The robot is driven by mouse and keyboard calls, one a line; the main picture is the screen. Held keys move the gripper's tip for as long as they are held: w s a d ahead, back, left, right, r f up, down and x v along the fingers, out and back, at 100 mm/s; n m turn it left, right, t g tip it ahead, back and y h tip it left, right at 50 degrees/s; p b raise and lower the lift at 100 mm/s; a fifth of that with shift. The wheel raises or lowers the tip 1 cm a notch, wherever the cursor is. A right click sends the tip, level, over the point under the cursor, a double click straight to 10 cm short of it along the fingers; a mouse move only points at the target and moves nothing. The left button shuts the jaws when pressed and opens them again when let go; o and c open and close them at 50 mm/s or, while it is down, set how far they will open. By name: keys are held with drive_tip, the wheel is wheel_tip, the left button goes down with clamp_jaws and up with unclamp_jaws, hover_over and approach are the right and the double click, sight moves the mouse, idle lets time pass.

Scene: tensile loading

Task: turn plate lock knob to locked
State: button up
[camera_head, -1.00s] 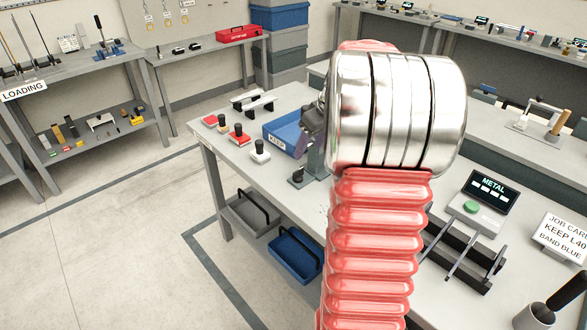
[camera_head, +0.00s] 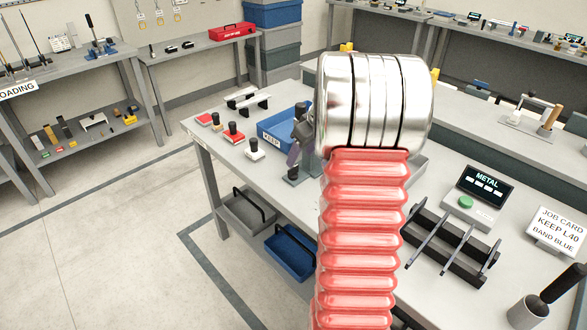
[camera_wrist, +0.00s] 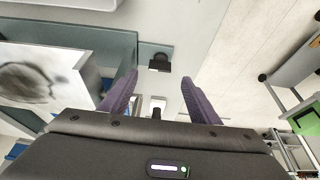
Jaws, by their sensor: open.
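A small black knob-like part (camera_wrist: 159,62) on a dark square base shows in the wrist view, on the edge of a grey plate. I cannot tell for sure whether it is the plate lock knob, or which way it is set. My gripper (camera_wrist: 158,98) has its two purple fingers apart, with nothing held between them. The black part lies beyond the fingertips, roughly in line with the gap. In the head view my gripper (camera_head: 294,152) shows only in part, beside a grey upright fixture (camera_head: 309,163) on the bench. My arm hides much of that fixture.
A blue KEEP bin (camera_head: 275,136) and several black-handled blocks, one white-based (camera_head: 254,150), stand left of the fixture. A black rack (camera_head: 452,248), a METAL display (camera_head: 483,187) and a job card (camera_head: 557,231) stand right. Two handled bins (camera_head: 247,213) sit below the bench.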

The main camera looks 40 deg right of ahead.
sight(294, 169)
drive_tip(key=x, duration=0.8)
drive_tip(key=shift+w, duration=0.1)
drive_tip(key=c, duration=1.1)
